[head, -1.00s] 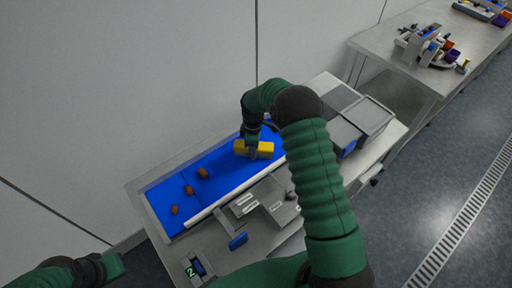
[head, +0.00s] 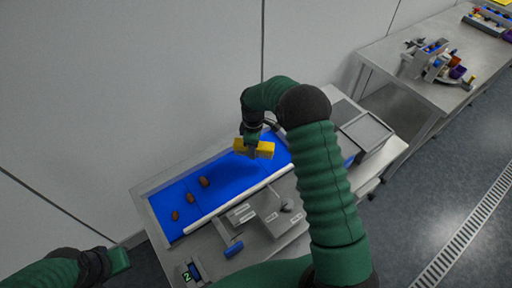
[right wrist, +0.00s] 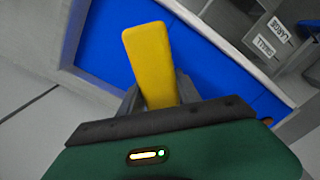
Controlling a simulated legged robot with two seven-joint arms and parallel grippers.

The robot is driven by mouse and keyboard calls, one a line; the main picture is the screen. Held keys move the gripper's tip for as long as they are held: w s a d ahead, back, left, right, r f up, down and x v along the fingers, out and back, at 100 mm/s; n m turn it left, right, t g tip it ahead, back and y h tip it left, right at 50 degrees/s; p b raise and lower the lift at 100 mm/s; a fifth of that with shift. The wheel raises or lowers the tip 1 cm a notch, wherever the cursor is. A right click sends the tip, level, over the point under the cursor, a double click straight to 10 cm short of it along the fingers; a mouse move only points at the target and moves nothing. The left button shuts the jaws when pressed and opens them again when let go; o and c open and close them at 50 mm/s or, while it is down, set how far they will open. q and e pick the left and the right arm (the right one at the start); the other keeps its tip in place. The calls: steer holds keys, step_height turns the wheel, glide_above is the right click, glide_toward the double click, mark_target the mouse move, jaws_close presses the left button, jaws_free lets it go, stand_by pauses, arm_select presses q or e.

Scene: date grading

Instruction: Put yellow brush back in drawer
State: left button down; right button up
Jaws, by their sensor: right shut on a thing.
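The yellow brush (head: 262,150) is a yellow block-like piece held above the blue belt. My right gripper (head: 251,146) is shut on it. In the right wrist view the brush (right wrist: 148,62) stands out between the two dark fingers, with the blue surface behind it. My left gripper (head: 119,260) is at the lower left, away from the bench; I cannot tell whether its jaws are open. I cannot make out an open drawer; my right arm covers part of the bench.
Several brown dates (head: 190,199) lie on the left part of the blue belt (head: 228,184). Grey bins (head: 366,133) stand at the bench's right end. Chutes labelled LARGE and SMALL (right wrist: 266,47) are along its front. A second table (head: 405,80) stands at the upper right.

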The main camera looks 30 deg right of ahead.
arm_select(q)
steer(key=shift+a+f, duration=0.15)
steer(key=shift+a, duration=0.4)
arm_select(e)
steer(key=shift+a+r, duration=0.1)
steer(key=shift+a, duration=0.3)
arm_select(q)
steer(key=shift+d, duration=0.2)
arm_select(e)
steer(key=shift+d, duration=0.15)
